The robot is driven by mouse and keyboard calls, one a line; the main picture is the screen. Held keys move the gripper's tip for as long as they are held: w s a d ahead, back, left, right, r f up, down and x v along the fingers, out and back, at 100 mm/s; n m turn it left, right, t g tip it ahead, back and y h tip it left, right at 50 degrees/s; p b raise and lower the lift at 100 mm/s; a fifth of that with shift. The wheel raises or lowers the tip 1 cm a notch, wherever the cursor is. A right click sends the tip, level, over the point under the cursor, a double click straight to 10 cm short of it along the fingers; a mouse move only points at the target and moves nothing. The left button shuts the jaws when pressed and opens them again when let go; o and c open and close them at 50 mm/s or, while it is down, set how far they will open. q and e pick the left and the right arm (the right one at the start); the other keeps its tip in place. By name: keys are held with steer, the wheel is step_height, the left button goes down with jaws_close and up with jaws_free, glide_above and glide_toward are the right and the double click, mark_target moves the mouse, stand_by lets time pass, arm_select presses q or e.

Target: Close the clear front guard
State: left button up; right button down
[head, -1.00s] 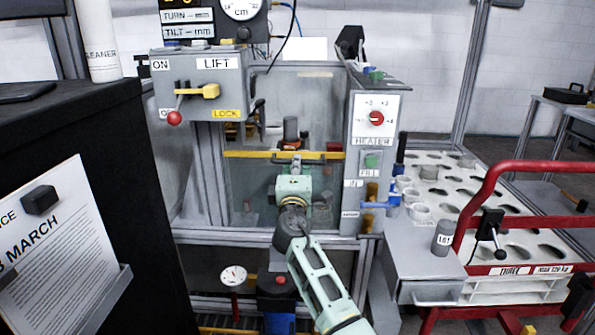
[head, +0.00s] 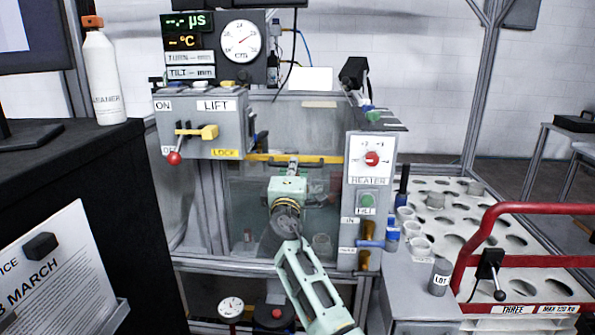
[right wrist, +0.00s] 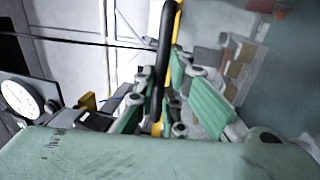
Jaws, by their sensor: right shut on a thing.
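The clear front guard (head: 252,205) is a see-through pane on the front of the grey machine, with a yellow bar (head: 262,157) along its top edge. A black handle (right wrist: 166,40) runs beside the yellow bar (right wrist: 178,20) in the right wrist view. My right gripper (right wrist: 160,98) is shut on this handle, with a green finger on each side of it. In the head view my right gripper (head: 293,162) is at the middle of the bar, and my wrist hides part of the pane. My left gripper is out of view.
A LIFT box with a red-knobbed lever (head: 174,158) stands left of the guard. A HEATER panel (head: 371,160) with a blue tap (head: 370,243) stands right of it. A red-railed trolley (head: 470,240) is at the right, and a black cabinet (head: 120,190) at the left.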

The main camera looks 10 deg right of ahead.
steer(key=shift+r, duration=0.45)
steer(key=c, duration=2.1)
jaws_free()
steer(key=shift+f, duration=0.15)
steer(key=v, duration=1.2)
steer(key=shift+f, duration=0.15)
